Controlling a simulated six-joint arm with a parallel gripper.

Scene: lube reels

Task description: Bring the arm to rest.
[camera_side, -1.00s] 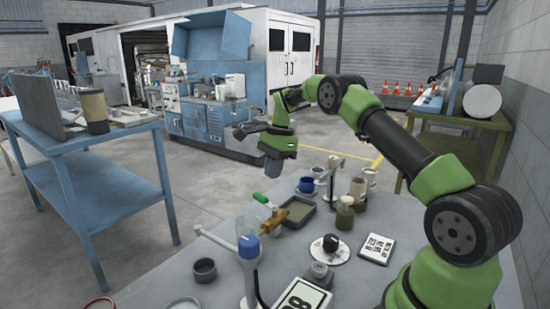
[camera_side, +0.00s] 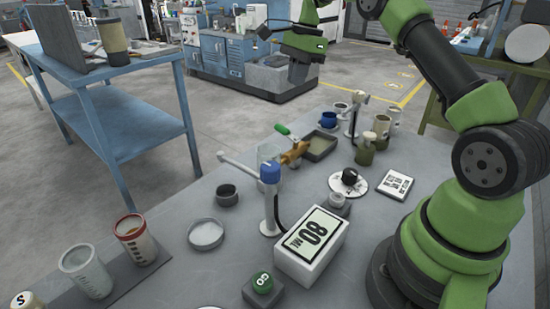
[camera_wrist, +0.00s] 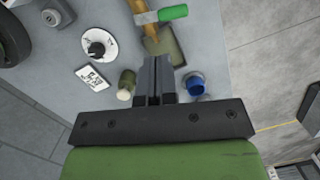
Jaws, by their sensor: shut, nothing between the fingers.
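My gripper (camera_side: 298,72) hangs in the air, fingers pointing down, at the far side of the grey bench (camera_side: 190,240) in the side view. In the wrist view its two fingers (camera_wrist: 155,62) are together with nothing between them. Below them in the wrist view are a blue cup (camera_wrist: 195,84) to the right and an olive jar (camera_wrist: 127,84) to the left, with the dark tray (camera_wrist: 166,44) beyond the fingertips. The gripper appears clear of all of these.
A green-handled brass valve (camera_side: 294,152), a blue-capped post (camera_side: 270,200), a white 08 box (camera_side: 311,245), a round dial (camera_side: 348,182) and several cups and jars stand on the bench. A blue table (camera_side: 110,110) stands at left. Open floor (camera_side: 230,125) lies between.

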